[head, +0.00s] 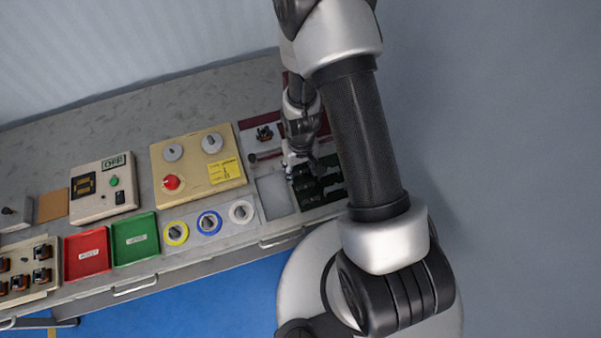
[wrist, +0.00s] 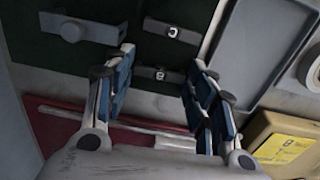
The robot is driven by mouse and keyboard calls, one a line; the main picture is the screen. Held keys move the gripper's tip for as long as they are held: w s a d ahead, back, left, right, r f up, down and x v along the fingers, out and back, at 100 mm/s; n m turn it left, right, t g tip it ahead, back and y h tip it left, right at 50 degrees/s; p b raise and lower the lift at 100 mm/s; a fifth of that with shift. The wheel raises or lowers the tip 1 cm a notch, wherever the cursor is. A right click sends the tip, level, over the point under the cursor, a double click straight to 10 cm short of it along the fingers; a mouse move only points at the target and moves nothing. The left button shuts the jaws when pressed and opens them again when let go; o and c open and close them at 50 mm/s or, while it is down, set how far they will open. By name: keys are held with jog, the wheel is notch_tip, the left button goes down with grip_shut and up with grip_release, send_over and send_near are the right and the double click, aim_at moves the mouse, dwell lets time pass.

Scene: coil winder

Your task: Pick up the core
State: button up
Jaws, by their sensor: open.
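A dark green tray (wrist: 110,60) holds dark blocks that may be cores; I cannot tell for certain which is the core. One block shows a tag marked C (wrist: 172,32), another a tag that looks like B (wrist: 160,73). A grey piece with a round knob (wrist: 70,30) lies at the upper left of the wrist view. My gripper (wrist: 163,70) is open and empty, its blue-padded fingers above the tray on either side of the B tag. In the head view the tray (head: 332,188) is partly hidden by my arm, and my gripper (head: 290,165) is at its left edge.
A grey empty tray (head: 274,195) adjoins the dark tray on the left. Further left are wire spools (head: 209,222), a beige winder box (head: 198,168), green (head: 135,238) and red (head: 87,253) trays.

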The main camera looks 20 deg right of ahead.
aim_at(301, 172)
jog(key=shift+f, duration=0.1)
jog(key=c, duration=0.5)
jog(key=shift+c, duration=0.2)
notch_tip(301, 172, up, 20)
jog(key=p, duration=0.4)
jog(key=shift+p, duration=0.35)
